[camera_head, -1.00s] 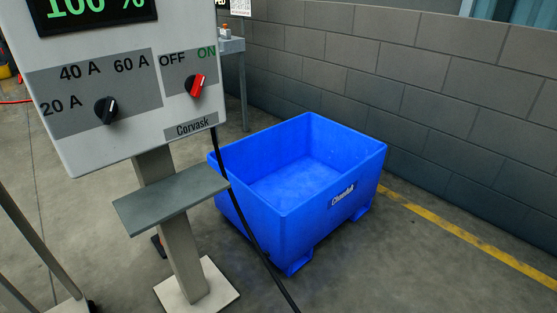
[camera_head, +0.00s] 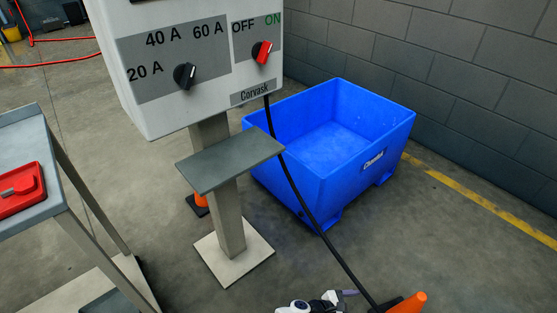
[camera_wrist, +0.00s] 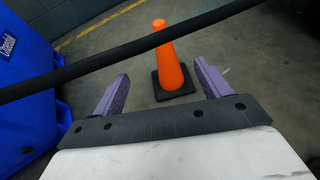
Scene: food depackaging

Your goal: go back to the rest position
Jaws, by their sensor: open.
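My gripper (camera_wrist: 161,70) is open in the wrist view, with its two purple fingers apart and nothing between them. Part of my gripper also shows at the bottom edge of the head view (camera_head: 345,294). It is low over the floor, clear of the charger box (camera_head: 150,100). The charger's red knob (camera_head: 262,52) stands near ON, and its black knob (camera_head: 184,76) points up between the amp labels. A black cable (camera_head: 305,205) hangs from the box and crosses the wrist view (camera_wrist: 130,50) beyond my gripper.
An orange cone (camera_wrist: 166,60) stands beyond my fingers; it also shows in the head view (camera_head: 410,303). A blue bin (camera_head: 345,175) stands by the grey wall (camera_head: 450,80). A cart (camera_head: 50,190) with a red item (camera_head: 22,190) is at the left.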

